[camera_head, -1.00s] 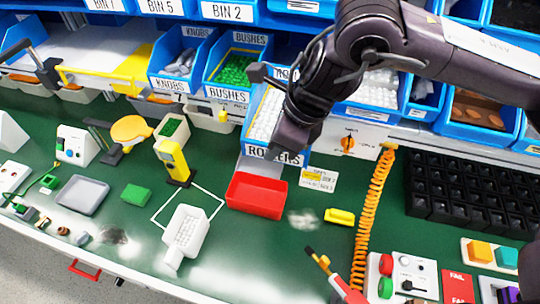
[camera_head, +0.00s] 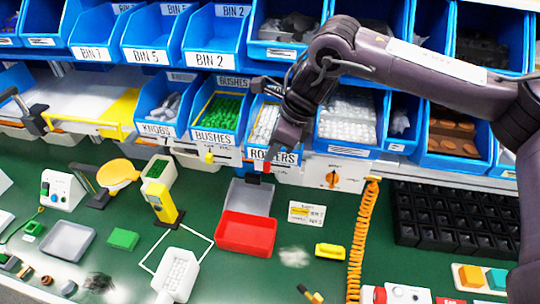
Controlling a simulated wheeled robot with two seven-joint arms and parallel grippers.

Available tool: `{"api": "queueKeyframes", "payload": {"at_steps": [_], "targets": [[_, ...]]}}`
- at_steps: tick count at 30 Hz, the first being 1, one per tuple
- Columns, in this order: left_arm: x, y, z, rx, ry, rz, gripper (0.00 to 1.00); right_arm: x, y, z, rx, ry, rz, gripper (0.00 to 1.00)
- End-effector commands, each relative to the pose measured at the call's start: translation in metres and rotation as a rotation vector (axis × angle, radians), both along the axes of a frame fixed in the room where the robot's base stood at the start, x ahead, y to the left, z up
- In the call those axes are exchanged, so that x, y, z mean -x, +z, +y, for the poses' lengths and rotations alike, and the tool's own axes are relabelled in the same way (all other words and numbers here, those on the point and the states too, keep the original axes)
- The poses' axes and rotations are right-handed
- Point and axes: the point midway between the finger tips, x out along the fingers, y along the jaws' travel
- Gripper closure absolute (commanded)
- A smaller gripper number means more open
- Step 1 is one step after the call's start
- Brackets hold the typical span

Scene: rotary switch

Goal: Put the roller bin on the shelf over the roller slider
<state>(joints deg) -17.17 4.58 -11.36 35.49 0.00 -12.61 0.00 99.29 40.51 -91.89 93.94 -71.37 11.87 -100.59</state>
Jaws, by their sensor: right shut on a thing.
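The roller bin (camera_head: 262,122) is a blue bin of white rollers with a ROLLERS label, in the middle of the head view. My right gripper (camera_head: 283,138) reaches down over its right side and is shut on it; the arm hides part of the bin. The bin is at the shelf front between the bushes bin (camera_head: 219,112) and another blue bin (camera_head: 348,118), its label slightly lower than the bushes label. I cannot tell whether it rests on the shelf. The grey slider (camera_head: 252,197) slopes down below it to a red tray (camera_head: 246,234). My left gripper is not in view.
Blue bins fill the shelf on both sides and the row above. A white panel with an orange knob (camera_head: 333,178) is right of the slider. A yellow device (camera_head: 160,203) and a white scoop (camera_head: 178,273) stand on the green table (camera_head: 110,275).

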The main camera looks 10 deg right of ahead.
Motion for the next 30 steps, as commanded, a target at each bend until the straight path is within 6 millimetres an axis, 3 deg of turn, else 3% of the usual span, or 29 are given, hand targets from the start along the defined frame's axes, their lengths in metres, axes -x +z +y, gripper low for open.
{"api": "queueKeyframes", "payload": {"at_steps": [12,26,27,30], "targets": [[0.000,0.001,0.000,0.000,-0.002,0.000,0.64,-0.038,-0.007,-0.015,-0.002,-0.001,-0.003,1.00],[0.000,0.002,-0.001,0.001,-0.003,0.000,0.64,-0.045,-0.009,-0.018,-0.001,0.001,-0.004,1.00],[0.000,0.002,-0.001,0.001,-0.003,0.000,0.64,-0.045,-0.009,-0.018,-0.001,0.001,-0.004,0.89],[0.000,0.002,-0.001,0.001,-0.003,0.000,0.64,-0.045,-0.009,-0.018,-0.001,0.001,-0.003,0.76]]}}
